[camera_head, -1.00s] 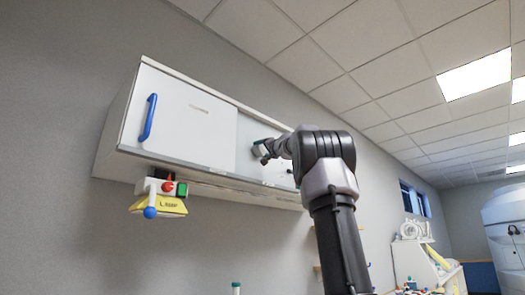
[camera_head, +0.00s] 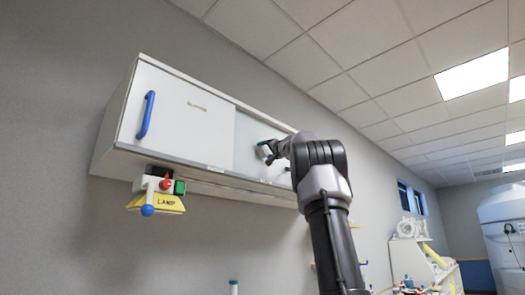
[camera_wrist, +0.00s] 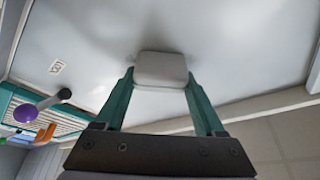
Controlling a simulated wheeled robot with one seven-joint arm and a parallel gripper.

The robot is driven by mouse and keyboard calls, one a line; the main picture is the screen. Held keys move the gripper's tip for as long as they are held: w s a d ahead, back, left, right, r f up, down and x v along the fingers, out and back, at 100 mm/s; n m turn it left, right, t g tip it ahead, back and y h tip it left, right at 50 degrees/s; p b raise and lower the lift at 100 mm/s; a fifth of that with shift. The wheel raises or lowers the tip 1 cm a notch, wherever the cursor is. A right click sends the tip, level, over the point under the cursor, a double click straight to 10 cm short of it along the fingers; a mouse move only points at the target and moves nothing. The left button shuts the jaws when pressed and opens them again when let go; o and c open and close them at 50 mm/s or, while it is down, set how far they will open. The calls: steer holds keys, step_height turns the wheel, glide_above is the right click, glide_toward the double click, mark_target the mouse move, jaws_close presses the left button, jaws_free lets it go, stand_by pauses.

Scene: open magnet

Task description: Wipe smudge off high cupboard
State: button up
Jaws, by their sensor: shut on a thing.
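The high cupboard (camera_head: 180,120) hangs on the wall, with a white left door and a greyer right panel. My gripper (camera_head: 266,150) is in front of the right panel. In the wrist view its two green fingers are shut on a pale, rounded block (camera_wrist: 161,69). The block is at or very close to the cupboard's pale face (camera_wrist: 235,45); I cannot tell if it touches. Faint grey shading lies on the face around the block and above it. I cannot tell whether this is the smudge or shadow. My arm hides the cupboard's right end.
A blue handle (camera_head: 146,115) stands out from the left door. A yellow lamp unit (camera_head: 160,200) with a blue knob hangs under the cupboard's left end. The ceiling lies above. Large white equipment (camera_head: 505,225) stands far right. The wall below the cupboard's middle is mostly clear.

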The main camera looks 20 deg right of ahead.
mark_target(254, 145)
steer(key=shift+w+d, duration=1.4)
steer(key=shift+d, duration=2)
steer(key=shift+s+a+r, duration=0.15)
steer(key=shift+s+a, duration=0.5)
steer(key=shift+a, duration=1.15)
steer(key=shift+s+a+r, duration=0.1)
steer(key=shift+s+a, duration=0.5)
steer(key=shift+a, duration=1.15)
steer(key=shift+s+a+r, duration=0.15)
steer(key=shift+s+a, duration=0.5)
steer(key=shift+a, duration=1.15)
steer(key=shift+r, duration=0.4)
steer(key=w+d, duration=0.3)
steer(key=d, duration=0.7)
steer(key=shift+w+d, duration=0.35)
steer(key=shift+d, duration=0.05)
steer(key=s+d, duration=0.2)
steer(key=s, duration=0.3)
steer(key=shift+s, duration=0.35)
